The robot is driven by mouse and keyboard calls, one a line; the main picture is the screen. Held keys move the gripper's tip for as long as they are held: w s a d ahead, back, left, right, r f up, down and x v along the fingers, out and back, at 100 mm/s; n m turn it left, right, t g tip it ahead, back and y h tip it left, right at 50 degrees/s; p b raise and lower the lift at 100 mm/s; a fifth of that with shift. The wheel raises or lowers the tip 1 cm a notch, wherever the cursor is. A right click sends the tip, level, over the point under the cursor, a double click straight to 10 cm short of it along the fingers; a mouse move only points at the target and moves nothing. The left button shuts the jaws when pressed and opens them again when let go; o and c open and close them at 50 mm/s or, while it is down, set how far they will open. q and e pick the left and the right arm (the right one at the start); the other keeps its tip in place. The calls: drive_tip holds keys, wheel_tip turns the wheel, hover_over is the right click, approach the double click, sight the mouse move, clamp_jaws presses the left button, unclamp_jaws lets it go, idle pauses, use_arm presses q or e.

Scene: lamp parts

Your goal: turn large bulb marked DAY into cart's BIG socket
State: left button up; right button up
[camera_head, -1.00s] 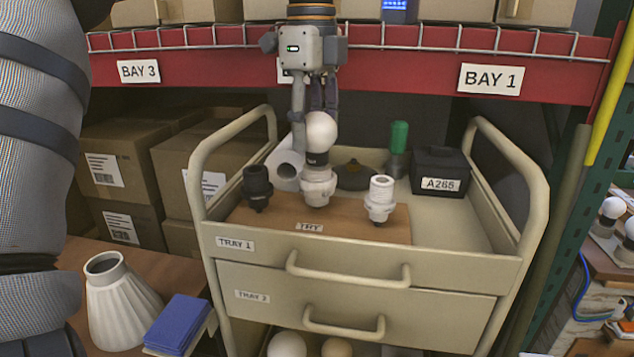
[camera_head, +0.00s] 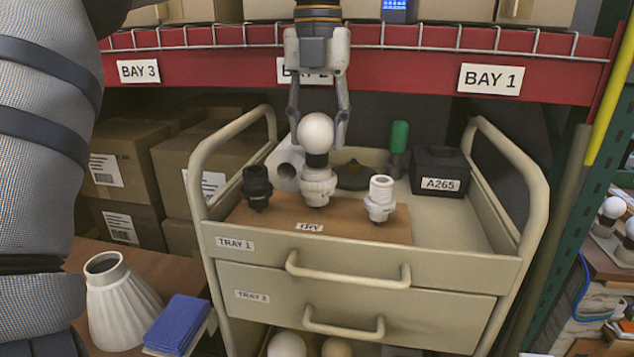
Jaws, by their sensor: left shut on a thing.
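The large white bulb (camera_head: 316,133) with a dark neck stands upright over the middle white socket (camera_head: 318,186) on the wooden board in the cart's top tray. Its neck meets the socket's mouth; how deep it sits I cannot tell. No DAY mark is readable on it. My left gripper (camera_head: 318,140) points down from above, one finger on each side of the globe, shut on the bulb. A black socket (camera_head: 257,187) stands to the left and a smaller white socket (camera_head: 380,198) to the right. No BIG label is readable. My right gripper is not in view.
The cart (camera_head: 470,262) has raised side rails. Behind the sockets are a white roll (camera_head: 287,170), a dark round item (camera_head: 352,176), a green-topped tool (camera_head: 399,138) and a black box (camera_head: 440,171). A red shelf beam (camera_head: 400,72) crosses behind the gripper.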

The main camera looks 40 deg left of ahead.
use_arm(q)
drive_tip(key=shift+f, duration=0.1)
drive_tip(key=o, duration=0.6)
drive_tip(key=shift+m, duration=0.6)
drive_tip(key=o, duration=0.5)
drive_tip(key=shift+c, duration=0.2)
